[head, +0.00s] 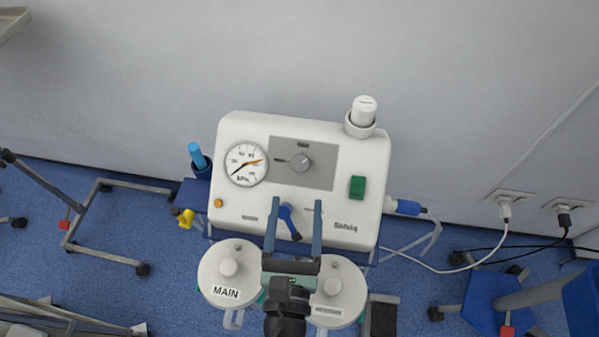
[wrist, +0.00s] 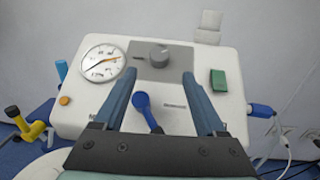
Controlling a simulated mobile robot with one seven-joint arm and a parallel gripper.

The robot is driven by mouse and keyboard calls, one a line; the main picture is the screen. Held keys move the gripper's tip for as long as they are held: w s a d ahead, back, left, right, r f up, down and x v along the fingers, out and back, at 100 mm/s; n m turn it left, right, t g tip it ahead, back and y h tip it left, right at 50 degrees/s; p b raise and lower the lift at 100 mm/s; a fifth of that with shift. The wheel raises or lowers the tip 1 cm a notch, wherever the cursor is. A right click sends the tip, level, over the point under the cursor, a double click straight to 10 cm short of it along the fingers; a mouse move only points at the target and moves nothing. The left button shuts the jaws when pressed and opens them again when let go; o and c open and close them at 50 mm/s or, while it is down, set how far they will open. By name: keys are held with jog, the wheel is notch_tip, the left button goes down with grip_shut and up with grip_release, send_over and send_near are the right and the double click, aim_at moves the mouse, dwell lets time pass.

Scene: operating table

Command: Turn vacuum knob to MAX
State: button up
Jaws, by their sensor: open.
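The vacuum knob (head: 301,162) is a small grey round knob on a grey panel (head: 323,176) of the white suction unit (head: 256,128). It also shows in the wrist view (wrist: 159,55), beyond and between the fingertips. A dial gauge (head: 246,164) marked kPa is left of the panel, with a dark needle and an orange one. My gripper (head: 295,203) is open and empty, its fingers pointing at the unit, below the knob in the head view and apart from it. A blue lever (head: 289,221) shows between the fingers. The knob's exact pointer setting is too small to read.
Two white-lidded canisters stand in front, the left one (head: 227,272) labelled MAIN, the right one (head: 342,291) partly behind my gripper. A green switch (head: 357,187) and a white capped port (head: 364,112) are at the unit's right. The wall is behind.

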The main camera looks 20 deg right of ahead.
aim_at(300, 169)
jog(key=x, duration=0.7)
jog(key=shift+w+d, duration=0.1)
jog(key=shift+w, duration=0.15)
grip_shut()
